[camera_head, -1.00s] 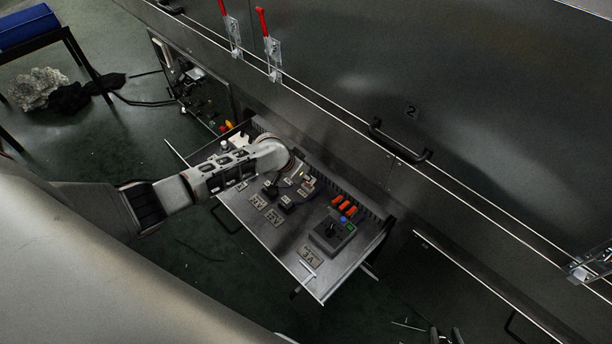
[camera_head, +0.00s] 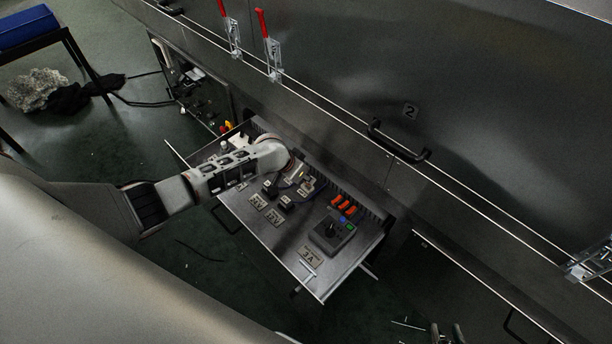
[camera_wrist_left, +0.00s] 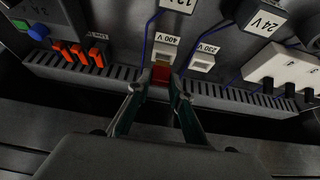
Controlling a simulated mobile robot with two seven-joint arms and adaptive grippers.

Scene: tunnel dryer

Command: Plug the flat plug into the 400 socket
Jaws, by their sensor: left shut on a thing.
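In the left wrist view my left gripper (camera_wrist_left: 158,98) is shut on a small red plug (camera_wrist_left: 160,75), taken to be the flat plug. The plug is at the near edge of the white 400 V socket (camera_wrist_left: 164,50); I cannot tell whether it is inside or only in front. The 400 V label appears upside down. In the head view the left arm reaches over the drawer panel from the left, and its wrist hides the fingers. My right gripper (camera_head: 447,334) shows at the bottom edge with its two fingers apart, seemingly empty.
A 230 V socket (camera_wrist_left: 203,60) sits right beside the 400 V one, with a white block (camera_wrist_left: 282,68) beyond. Orange switches (camera_wrist_left: 78,52) are left of it. A slotted duct (camera_wrist_left: 225,95) runs along the panel. The open drawer (camera_head: 262,230) stands out from the grey dryer wall (camera_head: 480,120).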

